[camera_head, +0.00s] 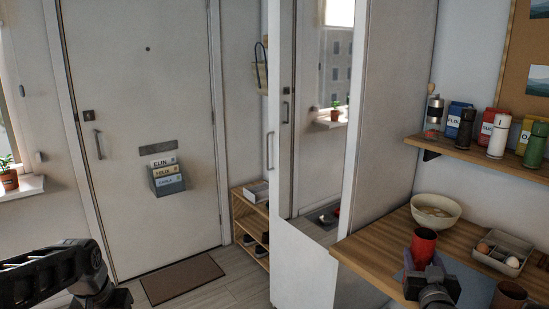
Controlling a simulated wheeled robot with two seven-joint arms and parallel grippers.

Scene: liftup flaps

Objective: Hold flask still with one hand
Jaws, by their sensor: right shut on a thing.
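A red, cup-like cylinder (422,246), which I take to be the flask, stands upright at the front of the wooden counter on the right. My right gripper (422,265) comes up from the bottom edge and is shut on it, low on its near side. The gripper hides the lower part of the flask, and its fingers are hard to make out. Part of my left arm shows at the lower left, but its gripper is not in view.
On the wooden counter (385,245) are a cream bowl (437,212) and a grey divided tray (505,250) with eggs. A dark reddish round object (510,294) is at the lower right. A shelf (480,152) above holds several bottles and packets.

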